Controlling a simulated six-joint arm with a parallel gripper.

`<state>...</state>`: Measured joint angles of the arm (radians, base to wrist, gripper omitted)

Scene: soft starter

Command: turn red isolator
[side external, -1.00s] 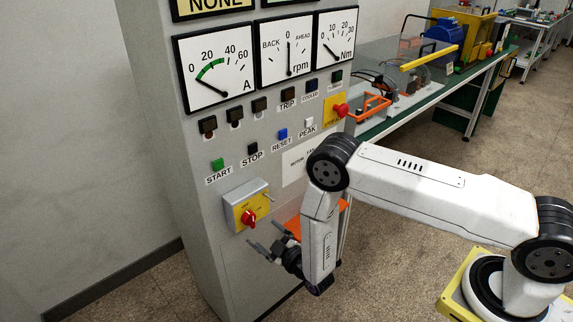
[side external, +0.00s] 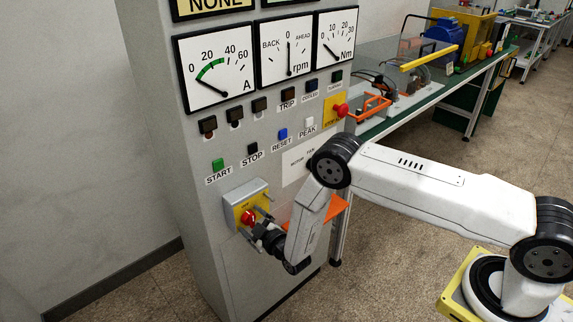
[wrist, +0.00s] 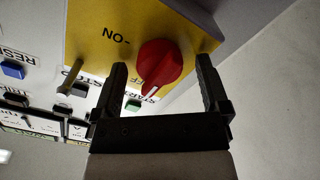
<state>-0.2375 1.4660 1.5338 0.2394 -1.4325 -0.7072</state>
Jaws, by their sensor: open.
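The red isolator knob (side external: 248,217) sits on a yellow plate (side external: 238,203) on a grey box low on the cabinet front. In the wrist view the red knob (wrist: 160,62) lies between and just beyond the fingertips, with a white pointer line on it near the partly hidden "OFF" lettering. My gripper (side external: 258,222) is at the isolator in the side view, its fingers reaching to the knob. In the wrist view my gripper (wrist: 162,75) is open, one finger on each side of the knob, with a visible gap on both sides.
The cabinet (side external: 175,120) carries a green START button (side external: 217,164), a black STOP button (side external: 252,148), a blue RESET button (side external: 283,133) and a red emergency stop (side external: 341,110) above the isolator. A metal pin (wrist: 69,75) sticks out of the yellow plate beside one finger.

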